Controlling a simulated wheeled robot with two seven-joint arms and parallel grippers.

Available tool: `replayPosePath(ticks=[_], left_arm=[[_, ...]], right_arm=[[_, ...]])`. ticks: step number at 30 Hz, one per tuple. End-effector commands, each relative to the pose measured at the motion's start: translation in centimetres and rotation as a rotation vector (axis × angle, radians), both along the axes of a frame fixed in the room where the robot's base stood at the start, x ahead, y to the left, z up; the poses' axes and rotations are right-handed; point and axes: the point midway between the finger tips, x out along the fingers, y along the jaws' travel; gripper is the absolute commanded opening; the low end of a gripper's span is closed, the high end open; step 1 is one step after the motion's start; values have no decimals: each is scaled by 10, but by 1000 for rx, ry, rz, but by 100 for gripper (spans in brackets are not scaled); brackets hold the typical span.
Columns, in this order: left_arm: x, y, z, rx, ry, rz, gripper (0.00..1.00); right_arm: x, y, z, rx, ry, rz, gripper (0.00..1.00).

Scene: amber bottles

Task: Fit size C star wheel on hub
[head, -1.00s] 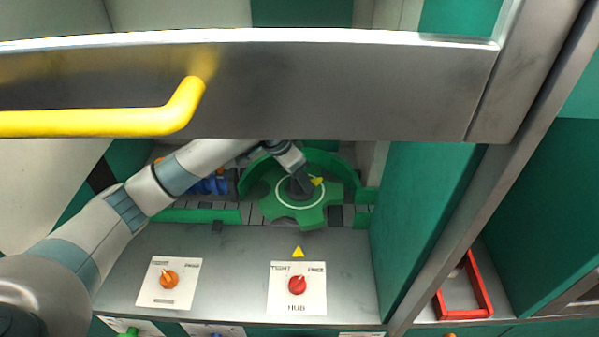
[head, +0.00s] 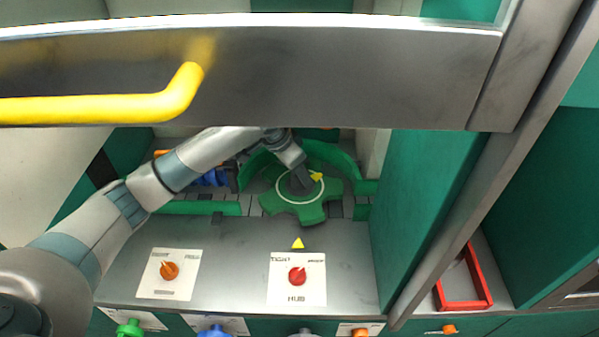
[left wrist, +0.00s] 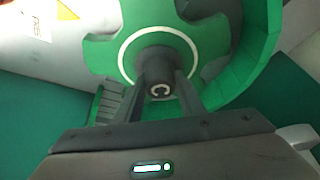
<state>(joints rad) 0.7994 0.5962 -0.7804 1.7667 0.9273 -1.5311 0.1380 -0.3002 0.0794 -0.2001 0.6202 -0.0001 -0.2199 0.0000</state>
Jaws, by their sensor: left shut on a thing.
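The green star wheel (head: 300,209) has a white ring and rounded notches around its edge. In the left wrist view the star wheel (left wrist: 202,40) shows a dark central post marked with a letter C (left wrist: 160,90). My left gripper (head: 301,180) is shut on that post, with a finger on each side of it in the left wrist view (left wrist: 158,92). The wheel lies inside the curved green guide (head: 335,158). The hub under the wheel is hidden, so I cannot tell whether the wheel is seated. My right gripper is not in view.
A steel beam with a yellow handle (head: 120,108) crosses above my left arm. The hub panel has a red knob (head: 297,276), and an orange knob (head: 169,271) is to its left. A green wall stands close on the right. A red tray (head: 486,290) lies beyond it.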

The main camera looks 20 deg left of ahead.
Motion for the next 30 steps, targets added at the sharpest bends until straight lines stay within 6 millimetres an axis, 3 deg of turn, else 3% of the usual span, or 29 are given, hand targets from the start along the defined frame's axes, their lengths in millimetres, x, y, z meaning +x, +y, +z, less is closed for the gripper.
replayPosePath(ticks=[30], left_arm=[[-1, 1, 1, -2, -4, 0, 4]], right_arm=[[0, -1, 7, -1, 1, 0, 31]])
